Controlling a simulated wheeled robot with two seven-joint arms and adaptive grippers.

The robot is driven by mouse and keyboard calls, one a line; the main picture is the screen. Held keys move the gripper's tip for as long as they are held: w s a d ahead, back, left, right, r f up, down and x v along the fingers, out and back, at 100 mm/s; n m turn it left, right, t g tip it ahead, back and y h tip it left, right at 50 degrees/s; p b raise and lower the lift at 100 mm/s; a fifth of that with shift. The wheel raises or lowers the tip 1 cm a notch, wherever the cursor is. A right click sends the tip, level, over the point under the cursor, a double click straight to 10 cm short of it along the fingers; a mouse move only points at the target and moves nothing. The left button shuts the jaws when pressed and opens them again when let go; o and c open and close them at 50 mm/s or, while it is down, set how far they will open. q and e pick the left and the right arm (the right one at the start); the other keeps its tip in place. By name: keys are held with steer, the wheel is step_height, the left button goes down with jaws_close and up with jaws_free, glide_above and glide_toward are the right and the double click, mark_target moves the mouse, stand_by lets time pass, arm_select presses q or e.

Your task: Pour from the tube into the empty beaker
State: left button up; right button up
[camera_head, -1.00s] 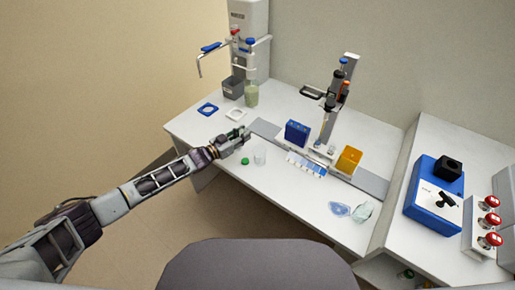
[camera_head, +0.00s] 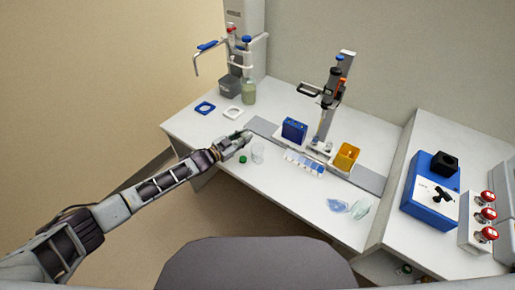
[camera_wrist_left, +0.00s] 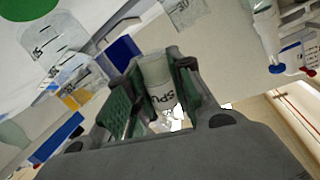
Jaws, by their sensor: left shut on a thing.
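My left gripper (camera_head: 242,139) is above the bench's left part, just up and left of the clear beaker (camera_head: 258,153). The beaker stands upright on the white bench and looks empty. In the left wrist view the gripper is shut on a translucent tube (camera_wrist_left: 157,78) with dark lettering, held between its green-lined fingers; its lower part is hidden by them. I cannot tell how much liquid it holds. A clear graduated vessel, seemingly the beaker (camera_wrist_left: 52,38), shows at the upper left there, apart from the tube. A green cap (camera_head: 242,159) lies left of the beaker. My right gripper is not in view.
A blue rack (camera_head: 294,130), blue-white tray (camera_head: 304,162), stand (camera_head: 333,100) and orange box (camera_head: 347,156) are right of the beaker. The bench front between beaker and blue plastic piece (camera_head: 338,206) is clear.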

arm_select(q)
steer(key=shift+s+d+f, duration=0.1)
steer(key=shift+d+f, duration=0.05)
steer(key=shift+d, duration=0.05)
steer(key=shift+s+d+r+m+p, duration=0.15)
steer(key=shift+r+m+p, duration=0.55)
steer(key=shift+r, duration=0.05)
steer(key=shift+s+d+r+m+y+p, duration=0.1)
steer(key=shift+d+r+m+y+p, duration=0.1)
steer(key=shift+r+m+y+p, duration=0.2)
steer(key=shift+s+d+m, duration=0.25)
steer(key=shift+d+m, duration=0.05)
steer(key=shift+d+r, duration=0.1)
steer(key=shift+r+m, duration=0.15)
steer(key=shift+m, duration=0.45)
steer(key=shift+r+y, duration=0.1)
steer(key=shift+y, duration=0.3)
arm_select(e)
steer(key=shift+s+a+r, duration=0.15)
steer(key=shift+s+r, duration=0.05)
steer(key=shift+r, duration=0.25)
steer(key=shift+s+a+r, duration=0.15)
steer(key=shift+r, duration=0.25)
arm_select(q)
steer(key=shift+s+m, duration=0.1)
steer(key=shift+m, duration=0.2)
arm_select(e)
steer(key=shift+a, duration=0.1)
